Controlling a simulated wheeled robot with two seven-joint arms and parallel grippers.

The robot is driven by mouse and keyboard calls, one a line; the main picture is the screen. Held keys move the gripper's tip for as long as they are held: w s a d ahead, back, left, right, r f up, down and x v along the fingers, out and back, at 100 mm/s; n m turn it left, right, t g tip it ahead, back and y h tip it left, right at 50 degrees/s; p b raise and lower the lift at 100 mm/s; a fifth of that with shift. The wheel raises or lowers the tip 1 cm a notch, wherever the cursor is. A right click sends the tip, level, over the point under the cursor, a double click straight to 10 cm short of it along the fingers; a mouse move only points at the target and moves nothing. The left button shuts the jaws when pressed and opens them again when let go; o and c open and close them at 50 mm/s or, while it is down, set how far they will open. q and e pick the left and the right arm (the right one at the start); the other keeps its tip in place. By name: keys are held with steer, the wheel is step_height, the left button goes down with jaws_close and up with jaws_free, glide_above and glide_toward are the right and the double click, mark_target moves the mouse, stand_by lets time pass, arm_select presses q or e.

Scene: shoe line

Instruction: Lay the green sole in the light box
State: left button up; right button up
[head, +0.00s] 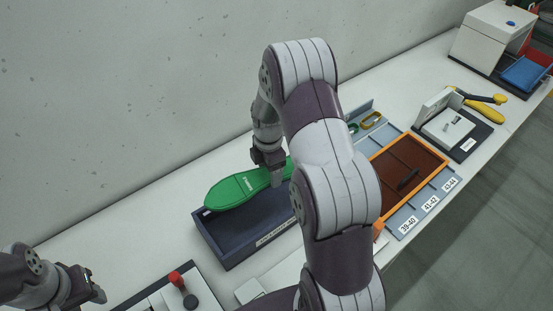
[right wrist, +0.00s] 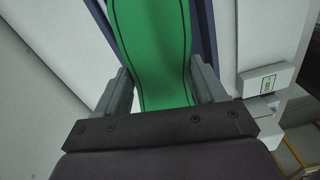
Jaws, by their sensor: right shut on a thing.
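The green sole (head: 236,190) is long and flat with small white lettering. It lies over the open top of a dark blue box (head: 230,242), its left end at the box's far-left rim. I cannot tell whether it touches the box. The label on the box front is too small to read surely. My right gripper (head: 277,180) is shut on the sole near its right part. In the right wrist view the sole (right wrist: 152,45) runs between the fingers, with dark box walls (right wrist: 206,35) beside it. My left gripper (head: 92,286) is at the lower left, away from the sole.
A device with a red knob (head: 176,279) stands in front of the box. To the right are an orange-rimmed tray (head: 433,175) on a blue-grey size rack, a white block fixture (head: 447,130), yellow-handled pliers (head: 484,110) and a white machine (head: 490,40). My right arm hides the middle.

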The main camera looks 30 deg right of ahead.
steer(key=shift+d+r+n, duration=0.25)
steer(key=shift+n, duration=0.45)
steer(key=shift+d+f, duration=0.1)
steer(key=shift+d, duration=0.1)
steer(key=shift+d+f+n+b, duration=0.3)
steer(key=shift+f+b, duration=0.25)
steer(key=shift+f, duration=0.15)
steer(key=b, duration=0.7)
glide_above(274, 205)
step_height(274, 205, down, 10)
steer(key=shift+r, duration=0.2)
steer(key=shift+f+b, duration=0.45)
steer(key=shift+f, duration=0.25)
steer(key=o, duration=1.4)
steer(key=shift+r, duration=0.15)
